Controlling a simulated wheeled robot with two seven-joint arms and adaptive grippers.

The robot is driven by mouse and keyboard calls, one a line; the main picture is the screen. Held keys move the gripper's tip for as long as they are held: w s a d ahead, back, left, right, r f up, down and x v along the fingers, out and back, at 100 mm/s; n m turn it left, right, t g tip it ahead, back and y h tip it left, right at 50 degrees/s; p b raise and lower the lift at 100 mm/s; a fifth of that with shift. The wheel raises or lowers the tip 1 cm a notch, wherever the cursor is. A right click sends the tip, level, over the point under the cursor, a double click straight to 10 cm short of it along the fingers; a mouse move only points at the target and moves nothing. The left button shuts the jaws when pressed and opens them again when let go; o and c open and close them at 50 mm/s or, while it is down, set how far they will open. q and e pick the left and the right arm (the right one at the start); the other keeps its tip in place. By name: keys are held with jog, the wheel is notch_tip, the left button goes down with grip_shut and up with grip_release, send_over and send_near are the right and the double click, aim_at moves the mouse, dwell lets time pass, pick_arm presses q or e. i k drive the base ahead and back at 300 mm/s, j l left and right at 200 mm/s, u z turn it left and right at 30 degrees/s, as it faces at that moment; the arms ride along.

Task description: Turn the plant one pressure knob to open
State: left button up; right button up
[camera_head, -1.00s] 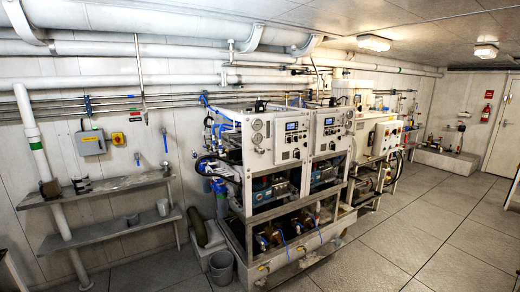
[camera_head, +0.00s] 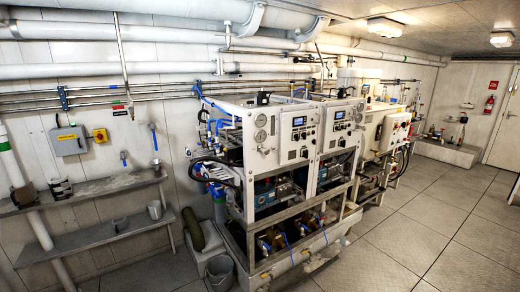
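The watermaker rack (camera_head: 290,170) stands in the middle of the view, with two control panels side by side on its front. The nearer panel (camera_head: 298,135) has a small display, round gauges to its left and small dark knobs. The second panel (camera_head: 340,128) is to its right and looks alike. I cannot tell from this distance which small knob is the plant one pressure knob, nor how it is turned. Neither of my grippers is in view.
Shelves (camera_head: 95,190) run along the left wall, with a grey bucket (camera_head: 219,272) on the floor near the rack. Open tiled floor (camera_head: 400,240) lies in front and to the right. A fire extinguisher (camera_head: 489,104) hangs by the far door.

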aim_at(265, 151)
jog(key=i+l, duration=0.2)
jog(key=i, duration=0.2)
jog(key=i+l+u, duration=0.15)
jog(key=i, duration=0.3)
jog(key=i+l, duration=0.15)
jog(key=l, duration=0.2)
jog(key=i+l, duration=0.1)
jog(key=l, duration=0.25)
jog(key=i+l+u, duration=0.1)
jog(key=l, duration=0.25)
jog(key=i+l, duration=0.1)
jog(key=l, duration=0.45)
jog(key=l+u, duration=0.1)
jog(key=l, duration=0.45)
jog(key=i, duration=0.05)
